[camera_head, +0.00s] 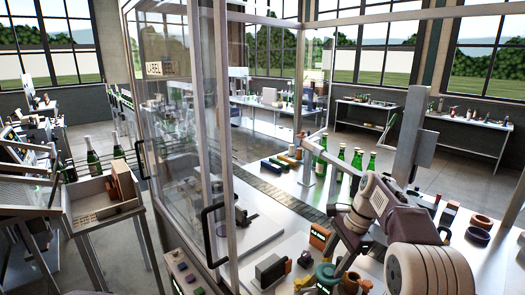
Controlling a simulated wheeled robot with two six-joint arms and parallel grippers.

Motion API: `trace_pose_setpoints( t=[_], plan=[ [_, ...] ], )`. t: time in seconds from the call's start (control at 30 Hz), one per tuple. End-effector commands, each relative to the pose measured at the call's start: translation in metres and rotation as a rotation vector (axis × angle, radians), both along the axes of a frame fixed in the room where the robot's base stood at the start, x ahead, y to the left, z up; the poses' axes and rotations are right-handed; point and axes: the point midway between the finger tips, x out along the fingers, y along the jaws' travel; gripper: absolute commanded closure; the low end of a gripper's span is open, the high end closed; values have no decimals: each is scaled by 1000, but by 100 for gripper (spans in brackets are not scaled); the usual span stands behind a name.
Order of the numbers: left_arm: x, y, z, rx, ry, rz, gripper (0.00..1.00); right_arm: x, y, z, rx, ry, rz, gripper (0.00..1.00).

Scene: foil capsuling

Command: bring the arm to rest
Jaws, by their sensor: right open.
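My right arm comes in from the lower right, rises to a pale elbow and bends down to the bench. My right gripper (341,264) is at its lower end, low over the bench. It is small and partly lost among coloured parts, and I make out nothing held in it; it is open. Green bottles (357,160) stand upright on the bench behind the arm. My left gripper is out of view.
A glass-walled cabinet (180,130) with a dark door handle stands left of the arm. An orange-edged display box (320,236) is just left of the gripper. A grey post (408,135) rises behind the arm. Brown and dark rings (477,236) lie at right.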

Motion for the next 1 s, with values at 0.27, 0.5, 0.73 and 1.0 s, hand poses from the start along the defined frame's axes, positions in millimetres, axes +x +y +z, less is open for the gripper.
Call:
trace_pose_setpoints(
  t=[0.27, 0.5, 0.73, 1.0],
  plan=[
    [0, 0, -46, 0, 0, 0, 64, -124, 45, -91, -151, -74, 495, 49],
    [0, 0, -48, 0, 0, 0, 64, -230, 28, -171, -245, -110, 991, 49],
    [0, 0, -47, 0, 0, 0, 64, -218, 23, -184, -327, -243, 1288, 49],
    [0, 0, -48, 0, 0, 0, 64, -218, 23, -184, -324, -242, 1298, 49]
  ],
)
